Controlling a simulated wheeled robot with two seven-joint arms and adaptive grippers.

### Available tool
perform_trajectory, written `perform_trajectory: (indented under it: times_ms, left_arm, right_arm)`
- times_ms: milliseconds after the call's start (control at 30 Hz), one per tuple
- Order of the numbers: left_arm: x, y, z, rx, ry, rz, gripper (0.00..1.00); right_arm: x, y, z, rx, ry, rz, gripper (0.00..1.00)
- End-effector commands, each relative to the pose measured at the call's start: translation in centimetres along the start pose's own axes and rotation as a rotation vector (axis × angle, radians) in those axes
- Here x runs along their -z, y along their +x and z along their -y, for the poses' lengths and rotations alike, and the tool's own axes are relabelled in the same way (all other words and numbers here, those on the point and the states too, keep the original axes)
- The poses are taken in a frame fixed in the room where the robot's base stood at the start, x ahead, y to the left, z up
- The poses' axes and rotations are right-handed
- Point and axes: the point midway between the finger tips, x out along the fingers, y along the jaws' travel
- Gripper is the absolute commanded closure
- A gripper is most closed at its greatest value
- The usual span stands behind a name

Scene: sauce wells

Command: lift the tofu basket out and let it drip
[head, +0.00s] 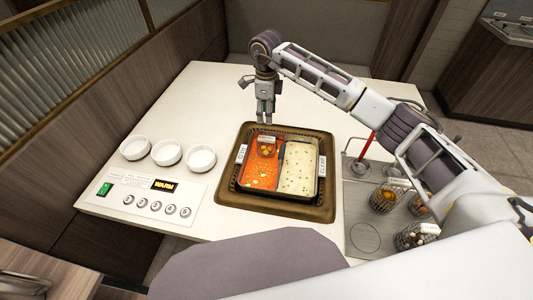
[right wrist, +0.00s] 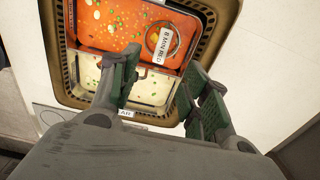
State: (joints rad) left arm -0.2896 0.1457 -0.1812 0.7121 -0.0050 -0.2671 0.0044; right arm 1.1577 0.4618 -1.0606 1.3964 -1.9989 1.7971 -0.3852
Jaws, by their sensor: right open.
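A divided pot (head: 283,196) is set in the counter, with orange-red broth (head: 258,175) on the left and pale broth (head: 299,168) on the right. A small round basket (head: 267,150) with orange pieces stands in the far part of the red broth. In the right wrist view, a label reading "8 MIN RED" lies across this basket (right wrist: 163,46); I cannot tell whether its contents are tofu. My right gripper (head: 265,118) points down above the pot's far edge, open and empty. Its spread fingers (right wrist: 158,92) also show in the right wrist view, apart from the basket. My left gripper is out of view.
Several wire baskets with food, one of them (head: 383,201) nearest the pot, stand on a grey tray (head: 362,214) at the right. A red-handled ladle (head: 368,145) is behind them. White bowls (head: 166,152) and a control panel (head: 150,201) are on the left. The far-left counter is clear.

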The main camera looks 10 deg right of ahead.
Motion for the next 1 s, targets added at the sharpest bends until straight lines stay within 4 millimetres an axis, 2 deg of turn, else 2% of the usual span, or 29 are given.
perform_trajectory:
  times_ms: [267,733,1000]
  left_arm:
    - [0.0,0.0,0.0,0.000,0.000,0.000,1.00]
    - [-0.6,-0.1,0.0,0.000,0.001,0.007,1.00]
    - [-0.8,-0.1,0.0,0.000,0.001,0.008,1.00]
  right_arm:
    - [0.0,1.1,0.0,-0.001,0.001,0.000,0.54]
    - [0.0,7.0,0.0,-0.003,0.001,-0.001,0.54]
    - [0.0,8.6,0.0,0.000,0.000,0.000,0.54]
